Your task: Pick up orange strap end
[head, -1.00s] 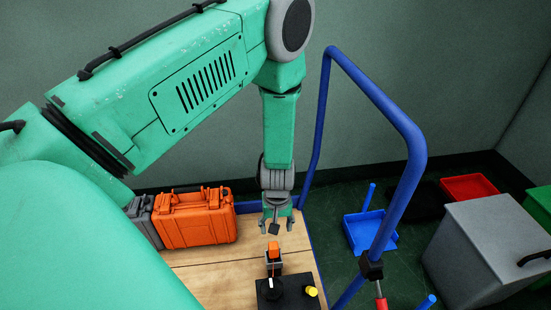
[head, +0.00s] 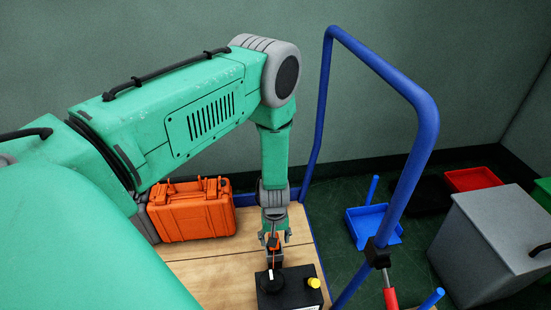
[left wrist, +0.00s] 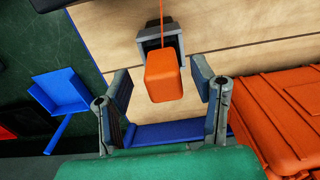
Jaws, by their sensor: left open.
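The orange strap end (left wrist: 165,76) is a blocky orange piece on a thin orange strap, at a grey holder (left wrist: 171,30) in the left wrist view. In the head view the strap end (head: 274,243) is small and partly covered by my gripper. My left gripper (head: 274,239) points down at it, just behind the black box. In the left wrist view my left gripper (left wrist: 160,82) is open, one finger on each side of the strap end, with gaps on both sides. My right gripper is not in view.
A black box (head: 300,290) with a dark knob and yellow button (head: 314,283) stands in front of the holder. An orange case (head: 192,212) sits left on the wooden top (head: 215,262). A blue tube frame (head: 420,150) rises on the right, with a blue tray (head: 372,224) beyond.

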